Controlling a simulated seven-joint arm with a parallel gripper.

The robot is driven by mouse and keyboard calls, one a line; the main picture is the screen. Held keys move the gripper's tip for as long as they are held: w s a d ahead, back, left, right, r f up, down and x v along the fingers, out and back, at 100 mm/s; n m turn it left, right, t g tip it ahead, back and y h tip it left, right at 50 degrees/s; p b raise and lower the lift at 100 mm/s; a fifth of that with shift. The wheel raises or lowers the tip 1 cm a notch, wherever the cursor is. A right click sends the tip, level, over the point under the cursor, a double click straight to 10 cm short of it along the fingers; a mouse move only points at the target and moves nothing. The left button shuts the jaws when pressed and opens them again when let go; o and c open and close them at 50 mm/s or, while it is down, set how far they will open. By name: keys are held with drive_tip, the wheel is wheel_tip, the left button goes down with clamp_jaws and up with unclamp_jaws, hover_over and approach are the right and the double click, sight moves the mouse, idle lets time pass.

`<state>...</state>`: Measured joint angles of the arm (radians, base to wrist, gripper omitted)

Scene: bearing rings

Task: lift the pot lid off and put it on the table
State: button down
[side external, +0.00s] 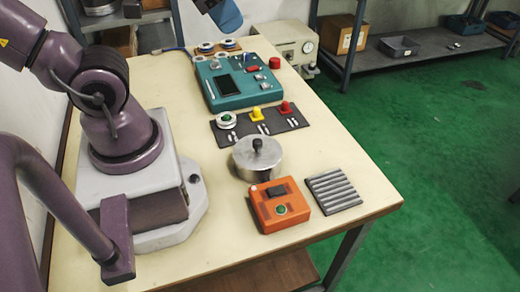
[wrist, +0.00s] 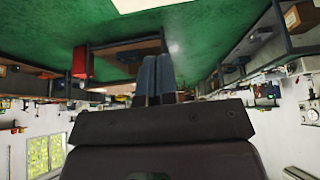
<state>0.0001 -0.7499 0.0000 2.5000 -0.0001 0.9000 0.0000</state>
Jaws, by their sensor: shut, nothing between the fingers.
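A silver metal pot (side external: 259,170) stands upright on the pale table (side external: 330,145). Its lid (side external: 245,154) lies on top, with a dark knob in the middle. My gripper (wrist: 157,78) shows in the wrist view with its two dark blue-grey fingers together and nothing between them. The wrist view looks out over the room, upside down, and the pot does not show in it. I cannot make out my gripper's fingers for certain in the side view.
An orange box (side external: 281,205) stands just in front of the pot, with a grey ribbed pad (side external: 333,191) to its right. Behind the pot are a dark mat (side external: 260,126) with buttons and a teal control panel (side external: 238,82). The table's right side is bare.

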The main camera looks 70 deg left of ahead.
idle(0.3)
drive_tip(key=c, duration=0.9)
unclamp_jaws()
drive_tip(key=shift+o, duration=0.2)
drive_tip(key=m+g, duration=0.6)
drive_tip(key=m, duration=1.5)
hover_over(258, 141)
wheel_tip(258, 141, down, 17)
drive_tip(key=f, duration=0.6)
drive_tip(key=shift+s+f, duration=0.2)
drive_tip(key=shift+s, duration=0.2)
drive_tip(key=shift+w+f, duration=0.2)
drive_tip(key=shift+f, duration=1.3)
drive_tip(key=shift+w+f, duration=0.15)
drive_tip(key=shift+f, duration=1.35)
